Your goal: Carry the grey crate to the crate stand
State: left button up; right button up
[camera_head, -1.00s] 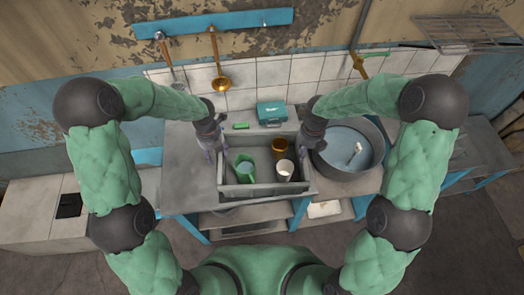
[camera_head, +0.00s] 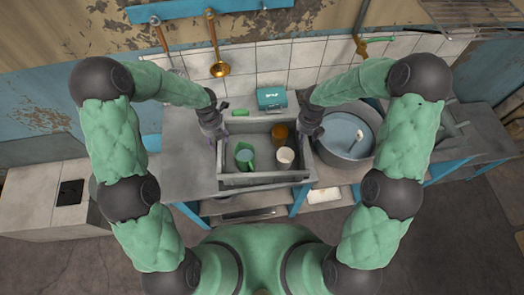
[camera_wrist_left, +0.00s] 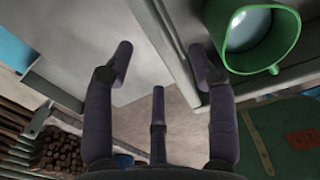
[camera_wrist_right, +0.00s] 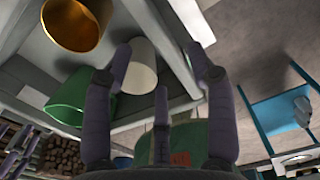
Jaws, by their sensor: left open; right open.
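The grey crate (camera_head: 265,180) sits on the grey worktop in front of me. It holds a green mug (camera_head: 246,157), a white cup (camera_head: 285,156) and a golden-brown cup (camera_head: 280,133). My left gripper (camera_head: 215,136) is at the crate's left wall, open. In the left wrist view, that wall runs between the parted fingers (camera_wrist_left: 163,60), nearer the right one. My right gripper (camera_head: 307,135) is at the right wall, open. In the right wrist view, that wall passes between its fingers (camera_wrist_right: 162,60). I cannot tell which surface is the crate stand.
A large round metal tub (camera_head: 345,150) stands close to the crate's right. A teal box (camera_head: 271,98) is behind it. Ladles hang on the wall. A blue-framed metal table (camera_head: 470,152) is at the right and a pale cabinet (camera_head: 40,215) at the left. The floor at front right looks clear.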

aim_at(219, 145)
pick_arm(q)
notch_tip(219, 145, down, 6)
jog(key=shift+r, duration=0.15)
pick_arm(e)
notch_tip(219, 145, down, 6)
jog(key=shift+r, duration=0.15)
pick_arm(q)
grip_shut()
pick_arm(e)
grip_shut()
